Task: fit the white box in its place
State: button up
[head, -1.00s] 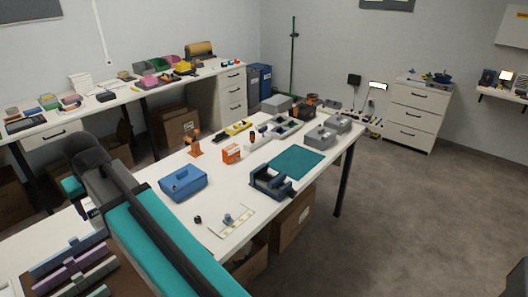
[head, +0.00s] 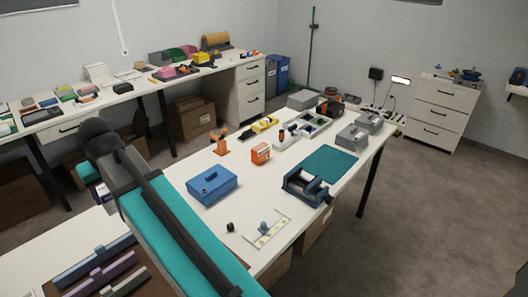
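I cannot pick out the white box for certain. A pale stack (head: 99,74) on the back-left bench is too small to tell as a box or papers. Its place cannot be identified either. My teal and dark grey arm crosses the lower left, its dark joint towards the back bench. My gripper does not show clearly; the arm hides the area behind it.
The near white table holds a blue toolbox (head: 211,186), an orange box (head: 261,153), a teal mat (head: 328,163), a dark blue vise-like device (head: 305,187) and grey boxes (head: 352,137). Coloured bars (head: 100,268) lie lower left. Floor (head: 430,220) at right is clear.

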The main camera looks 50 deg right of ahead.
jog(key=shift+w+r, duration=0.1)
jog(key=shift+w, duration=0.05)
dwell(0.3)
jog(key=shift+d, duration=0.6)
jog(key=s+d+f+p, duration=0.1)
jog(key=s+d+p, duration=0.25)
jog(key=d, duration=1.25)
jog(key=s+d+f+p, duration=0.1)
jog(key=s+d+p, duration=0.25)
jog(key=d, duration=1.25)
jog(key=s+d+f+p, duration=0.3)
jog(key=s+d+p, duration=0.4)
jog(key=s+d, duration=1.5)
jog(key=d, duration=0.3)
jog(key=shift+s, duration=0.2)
